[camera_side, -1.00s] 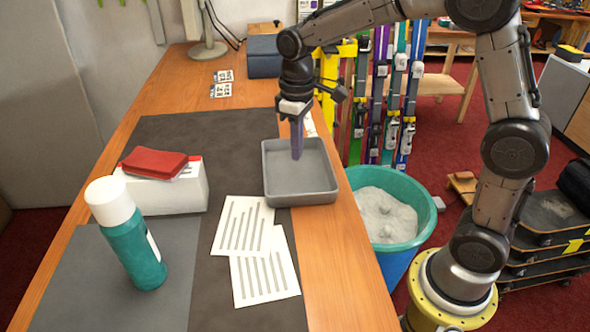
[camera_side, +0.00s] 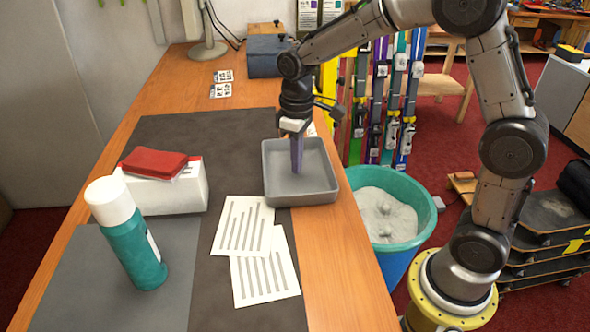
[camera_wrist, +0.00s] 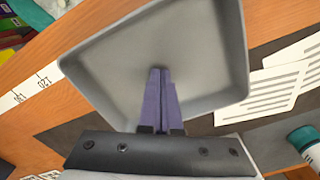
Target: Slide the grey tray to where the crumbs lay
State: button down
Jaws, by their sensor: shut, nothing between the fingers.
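The grey tray (camera_side: 318,192) is a shallow, empty square tray. It lies at the right side of the bench, partly on the dark mat and partly on bare wood by the edge. It also fills the middle of the wrist view (camera_wrist: 215,100). My gripper (camera_side: 297,170) points down inside the tray with its purple fingers closed together. In the wrist view the fingers (camera_wrist: 158,72) reach over the tray floor. I cannot tell whether the tips touch the floor or a wall. No crumbs show on the visible bench.
Printed sheets (camera_side: 262,265) lie just in front of the tray. A white box (camera_side: 180,192) with a red cloth (camera_side: 153,163) and a teal bottle (camera_side: 135,250) stand to the left. A teal bin (camera_side: 410,190) is beside the bench's right edge. The dark mat (camera_side: 190,130) behind the box is clear.

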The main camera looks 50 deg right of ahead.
aim_at(318, 249)
jog(key=shift+f, duration=0.8)
jog(key=shift+s, duration=0.1)
jog(key=shift+s+a+f, duration=0.2)
jog(key=shift+s+a, duration=0.6)
jog(key=shift+s, duration=0.15)
jog(key=shift+s+a, duration=2.15)
jog(key=shift+s, duration=0.25)
jog(key=shift+s+a, duration=2.1)
jog(key=shift+s, duration=0.25)
jog(key=shift+s+a, duration=2.15)
jog(key=shift+s, duration=0.25)
jog(key=shift+w+d, duration=0.5)
jog(key=shift+w, duration=0.05)
jog(key=shift+w+a+r, duration=0.15)
jog(key=shift+r, duration=4.1)
